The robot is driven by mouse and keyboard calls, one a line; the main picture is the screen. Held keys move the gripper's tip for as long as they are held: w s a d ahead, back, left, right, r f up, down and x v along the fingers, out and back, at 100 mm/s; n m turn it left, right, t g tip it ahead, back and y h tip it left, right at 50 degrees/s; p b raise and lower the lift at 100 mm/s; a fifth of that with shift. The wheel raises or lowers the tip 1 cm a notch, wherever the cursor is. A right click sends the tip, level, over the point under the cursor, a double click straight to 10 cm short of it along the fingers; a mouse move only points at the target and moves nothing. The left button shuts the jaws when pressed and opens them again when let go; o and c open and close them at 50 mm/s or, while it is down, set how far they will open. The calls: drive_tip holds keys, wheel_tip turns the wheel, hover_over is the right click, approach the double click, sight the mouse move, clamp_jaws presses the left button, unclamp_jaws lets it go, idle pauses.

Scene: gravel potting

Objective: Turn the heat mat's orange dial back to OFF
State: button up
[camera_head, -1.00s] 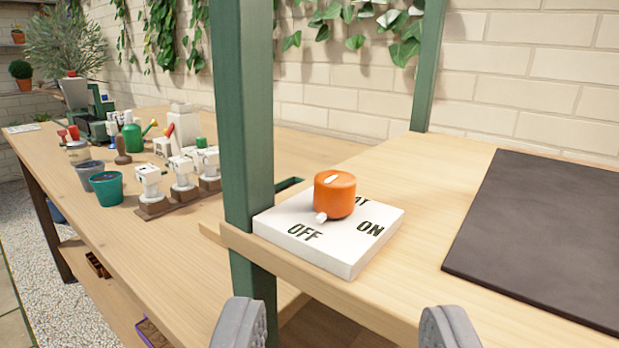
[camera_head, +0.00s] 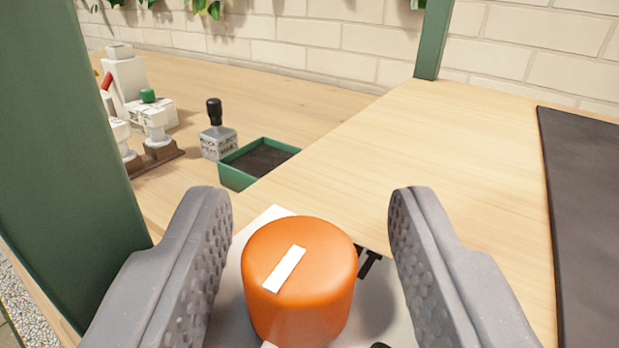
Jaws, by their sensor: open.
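The orange dial (camera_head: 302,285) stands on a white plate (camera_head: 232,310) in the lower middle of the view. It has a white bar on its top, slanting from lower left to upper right. My gripper (camera_head: 310,235) is open, with one grey finger on each side of the dial. Gaps show between both fingers and the dial. Only part of a dark letter shows on the plate at the dial's right; the OFF and ON words are out of view or hidden. The dark heat mat (camera_head: 585,210) lies at the right.
A green post (camera_head: 60,130) stands close at the left. Beyond the shelf, a green tray (camera_head: 235,176) of dark soil and a black-handled stamp (camera_head: 216,135) sit on the bench. White fixtures (camera_head: 155,125) stand at the far left. A brick wall (camera_head: 300,50) closes the back.

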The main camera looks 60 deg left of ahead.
drive_tip(key=shift+w+a, duration=0.1)
drive_tip(key=shift+a, duration=0.1)
clamp_jaws()
drive_tip(key=shift+r+m+t+h+b, duration=0.1)
drive_tip(key=shift+m+t+h+b, duration=0.65)
drive_tip(key=shift+t+b, duration=0.55)
drive_tip(key=shift+d, duration=0.1)
unclamp_jaws()
